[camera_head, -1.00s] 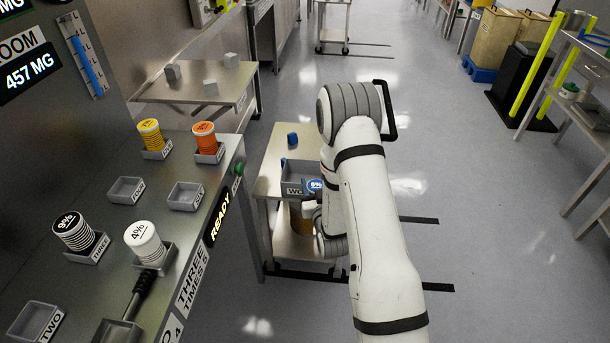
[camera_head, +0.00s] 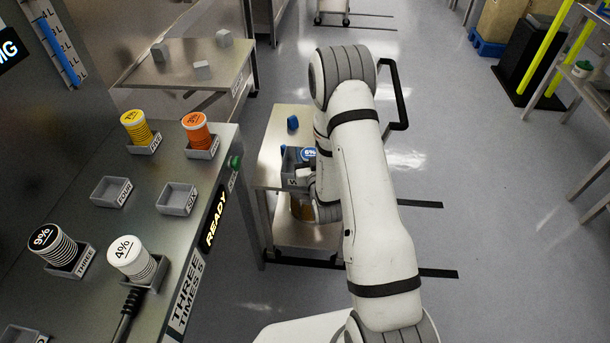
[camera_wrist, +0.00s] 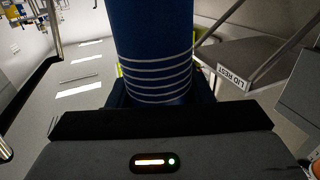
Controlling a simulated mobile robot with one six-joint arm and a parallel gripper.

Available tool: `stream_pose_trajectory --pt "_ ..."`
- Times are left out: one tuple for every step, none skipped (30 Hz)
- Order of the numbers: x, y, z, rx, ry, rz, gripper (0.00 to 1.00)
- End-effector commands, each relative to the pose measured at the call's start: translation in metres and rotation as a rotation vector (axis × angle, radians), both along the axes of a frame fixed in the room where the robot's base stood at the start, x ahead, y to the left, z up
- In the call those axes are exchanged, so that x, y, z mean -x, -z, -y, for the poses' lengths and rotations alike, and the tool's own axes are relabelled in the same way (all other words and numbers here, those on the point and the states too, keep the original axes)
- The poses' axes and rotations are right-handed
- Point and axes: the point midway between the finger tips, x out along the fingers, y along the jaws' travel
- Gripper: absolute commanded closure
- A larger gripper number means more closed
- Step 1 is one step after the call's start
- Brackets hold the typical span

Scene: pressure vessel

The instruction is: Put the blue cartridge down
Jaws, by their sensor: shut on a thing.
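I cannot tell whether the cartridge's base touches the box.
A small blue piece (camera_head: 292,123) lies at the back of the cart top (camera_head: 270,150). The bench at left holds yellow (camera_head: 136,127), orange (camera_head: 196,130) and white cartridges (camera_head: 130,258) in trays, plus empty trays (camera_head: 177,199). A lid rest (camera_wrist: 232,77) shows at right in the wrist view.

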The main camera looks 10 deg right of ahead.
Motion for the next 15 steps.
stream_pose_trajectory --pt "-0.005 0.005 0.001 0.001 -0.005 0.008 0.85" --pt "-0.008 0.007 0.001 0.001 -0.012 0.007 0.85" --pt "-0.014 0.008 0.000 0.001 -0.023 0.010 0.85" --pt "-0.018 0.010 0.000 0.001 -0.032 0.011 0.85" --pt "-0.023 0.011 -0.001 0.001 -0.044 0.012 0.85" --pt "-0.030 0.012 -0.002 0.001 -0.060 0.012 0.85" --pt "-0.035 0.013 -0.003 0.002 -0.074 0.012 0.85" --pt "-0.040 0.012 -0.004 0.002 -0.088 0.014 0.85" --pt "-0.046 0.012 -0.005 0.002 -0.106 0.013 0.85" --pt "-0.051 0.012 -0.006 0.002 -0.120 0.013 0.85" --pt "-0.055 0.011 -0.007 0.002 -0.133 0.013 0.85" --pt "-0.060 0.009 -0.007 0.003 -0.150 0.014 0.85" --pt "-0.064 0.009 -0.008 0.003 -0.163 0.013 0.85" --pt "-0.067 0.007 -0.009 0.003 -0.176 0.013 0.85" --pt "-0.071 0.005 -0.010 0.003 -0.192 0.013 0.85"
